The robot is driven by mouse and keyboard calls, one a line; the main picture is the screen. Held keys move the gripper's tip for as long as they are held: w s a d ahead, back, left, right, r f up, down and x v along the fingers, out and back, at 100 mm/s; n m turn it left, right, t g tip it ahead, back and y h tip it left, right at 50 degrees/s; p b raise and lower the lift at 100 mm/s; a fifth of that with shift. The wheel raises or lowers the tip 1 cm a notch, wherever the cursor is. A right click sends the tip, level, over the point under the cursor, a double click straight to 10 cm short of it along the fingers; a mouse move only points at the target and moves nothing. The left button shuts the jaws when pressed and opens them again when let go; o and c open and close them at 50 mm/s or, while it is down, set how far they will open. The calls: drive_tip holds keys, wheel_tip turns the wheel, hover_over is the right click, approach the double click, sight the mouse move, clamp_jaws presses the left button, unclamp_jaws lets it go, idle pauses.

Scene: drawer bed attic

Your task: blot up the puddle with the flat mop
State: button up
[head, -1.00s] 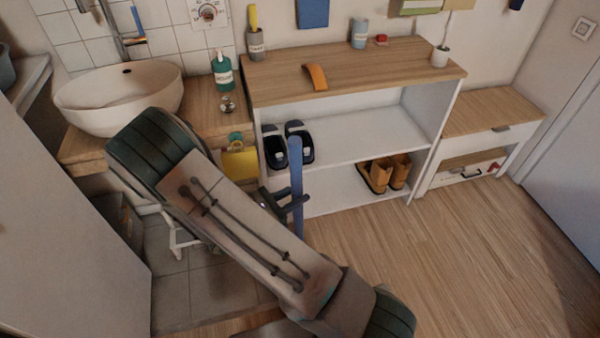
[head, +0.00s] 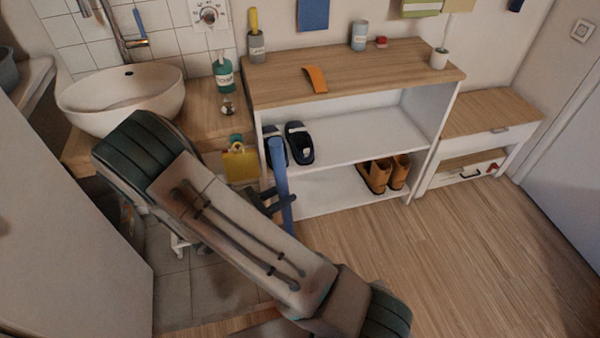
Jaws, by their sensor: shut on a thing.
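The blue upright handle (head: 279,165), which looks like the flat mop's, stands in front of the left end of the shelf unit. My gripper (head: 281,202) is shut on this handle, low on the part that shows, with its dark fingers around it. The lower end of the handle and any mop head are hidden behind my arm. I cannot make out the puddle; my arm covers much of the floor there.
A white shelf unit (head: 440,110) holds dark shoes (head: 299,144) and brown boots (head: 377,176). A washbasin (head: 120,98) stands at the left, above grey floor tiles (head: 210,290). The wooden floor (head: 450,260) at the right is clear. A pale panel (head: 65,240) stands at the near left.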

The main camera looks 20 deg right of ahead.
sight(280, 180)
drive_tip(key=shift+r+p, duration=2.3)
drive_tip(key=shift+r, duration=0.6)
